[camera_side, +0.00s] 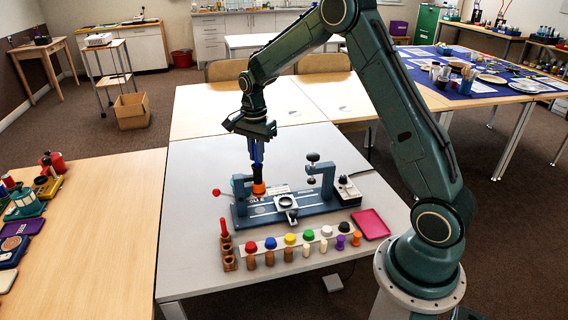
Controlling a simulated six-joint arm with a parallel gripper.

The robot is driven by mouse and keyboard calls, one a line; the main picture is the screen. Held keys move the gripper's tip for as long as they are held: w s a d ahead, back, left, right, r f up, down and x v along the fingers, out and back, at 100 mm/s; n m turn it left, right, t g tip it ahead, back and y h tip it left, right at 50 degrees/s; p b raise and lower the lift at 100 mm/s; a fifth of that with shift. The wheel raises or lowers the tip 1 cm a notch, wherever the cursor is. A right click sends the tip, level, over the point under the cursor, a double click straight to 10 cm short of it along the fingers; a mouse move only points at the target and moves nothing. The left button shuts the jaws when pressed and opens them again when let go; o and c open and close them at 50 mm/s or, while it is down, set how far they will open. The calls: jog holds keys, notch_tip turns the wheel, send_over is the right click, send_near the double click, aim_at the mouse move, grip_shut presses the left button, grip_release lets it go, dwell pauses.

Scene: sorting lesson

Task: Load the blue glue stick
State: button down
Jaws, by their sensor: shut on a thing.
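My gripper (257,146) points straight down over the left part of a blue-grey bench fixture (310,204). It is shut on a dark upright stick-like piece (258,173), which looks dark blue. An orange collar (259,188) shows at the lower end of this piece, at the fixture. I cannot tell whether the collar belongs to the piece or to the fixture, or whether the piece is the glue stick. A blue-topped wooden piece (270,243) stands in the front row on the table.
Red (251,246), yellow (290,239) and several other coloured tops share that row. A wooden holder with a red stick (224,227) stands left, a pink tray (371,224) right. The grey table (196,220) is clear at left.

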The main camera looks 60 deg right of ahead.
jog(key=shift+f, duration=0.1)
dwell(0.4)
jog(key=c, duration=1)
grip_release()
jog(key=shift+o, duration=0.2)
jog(key=shift+r, duration=0.2)
jog(key=shift+r, duration=3.3)
jog(key=shift+r, duration=0.1)
